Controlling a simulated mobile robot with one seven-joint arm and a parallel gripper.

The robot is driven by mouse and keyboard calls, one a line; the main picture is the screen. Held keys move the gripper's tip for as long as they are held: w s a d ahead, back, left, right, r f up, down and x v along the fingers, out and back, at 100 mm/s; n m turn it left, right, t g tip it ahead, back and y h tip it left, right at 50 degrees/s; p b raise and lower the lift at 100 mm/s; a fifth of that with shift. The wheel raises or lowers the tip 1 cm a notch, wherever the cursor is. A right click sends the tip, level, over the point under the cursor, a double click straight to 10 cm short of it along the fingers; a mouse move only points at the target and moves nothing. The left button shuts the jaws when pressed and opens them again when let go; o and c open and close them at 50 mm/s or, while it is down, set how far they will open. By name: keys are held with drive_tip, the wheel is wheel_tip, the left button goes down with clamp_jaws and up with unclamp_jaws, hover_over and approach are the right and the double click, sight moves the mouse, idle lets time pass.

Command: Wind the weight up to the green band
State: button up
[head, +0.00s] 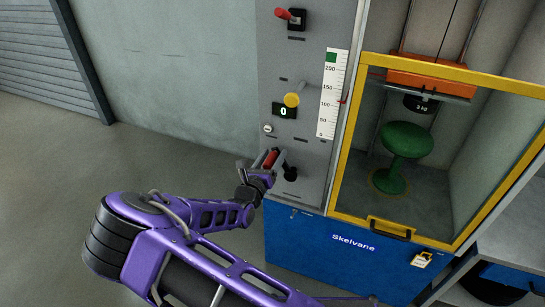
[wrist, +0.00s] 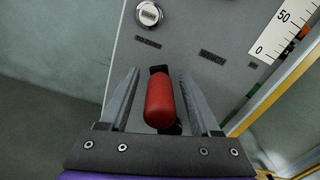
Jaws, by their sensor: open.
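The winch crank has a red grip (wrist: 160,100) and a dark hub (head: 290,173) on the grey panel. My gripper (head: 266,162) is at the crank; in the wrist view its two open fingers (wrist: 158,95) stand on either side of the red grip, with gaps visible. The orange weight (head: 430,78) hangs from cables in the upper cabinet, partly behind the yellow door frame. A white scale (head: 331,105) has the green band (head: 331,57) at its top, above 200. A small red pointer (head: 342,100) sits near 100, well below the band.
A green stool (head: 405,140) stands under the weight behind the yellow-framed door (head: 338,170). Floor at left is clear.

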clamp_jaws()
idle(1.4)
